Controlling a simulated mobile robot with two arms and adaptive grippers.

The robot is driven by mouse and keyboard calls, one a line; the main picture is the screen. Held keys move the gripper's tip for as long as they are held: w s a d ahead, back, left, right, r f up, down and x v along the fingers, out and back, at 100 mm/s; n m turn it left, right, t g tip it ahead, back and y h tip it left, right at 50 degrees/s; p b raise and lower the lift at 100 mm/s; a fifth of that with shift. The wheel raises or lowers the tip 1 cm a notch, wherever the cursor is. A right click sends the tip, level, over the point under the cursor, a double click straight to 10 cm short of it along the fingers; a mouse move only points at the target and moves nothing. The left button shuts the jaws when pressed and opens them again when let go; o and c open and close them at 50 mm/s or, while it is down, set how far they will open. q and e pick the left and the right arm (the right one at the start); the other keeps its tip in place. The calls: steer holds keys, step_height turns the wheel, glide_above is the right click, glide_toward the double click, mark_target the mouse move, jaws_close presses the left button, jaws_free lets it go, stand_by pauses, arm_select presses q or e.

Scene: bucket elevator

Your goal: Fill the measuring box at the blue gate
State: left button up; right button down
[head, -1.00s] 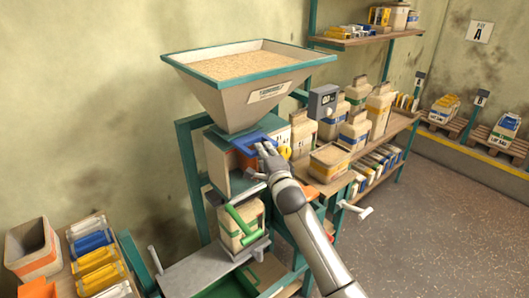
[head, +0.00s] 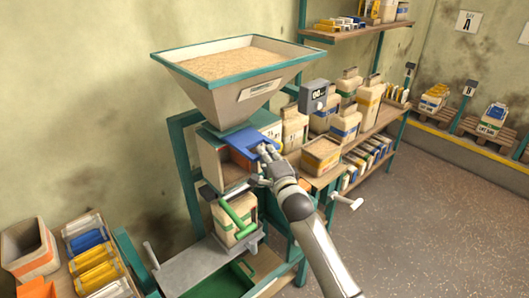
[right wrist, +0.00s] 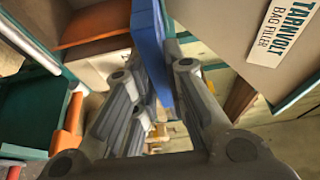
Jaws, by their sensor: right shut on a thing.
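The blue gate (head: 248,139) is a flat plate under the grain hopper (head: 222,97), above the measuring box (head: 209,158). My right gripper (head: 268,152) is shut on the gate's right edge; in the right wrist view the blue plate (right wrist: 148,40) runs up beside the fingers (right wrist: 150,95). The measuring box has pale walls, and a brown-orange area shows at its front. I cannot tell how much grain is inside it. Grain (head: 235,58) fills the hopper top. A green lever (head: 238,215) and a pale bag (head: 226,228) are below the box. My left gripper is not in view.
A grey display box (head: 314,95) stands right of the hopper. A shelf with pale bags (head: 345,123) and an open grain bin (head: 321,155) is beside it. Yellow and blue packs (head: 92,258) lie at left. The floor at right is clear.

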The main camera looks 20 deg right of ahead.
steer(key=c, duration=1.5)
jaws_free()
steer(key=shift+w, duration=0.1)
steer(key=shift+o, duration=0.2)
steer(key=s, duration=1.2)
steer(key=shift+a, duration=0.25)
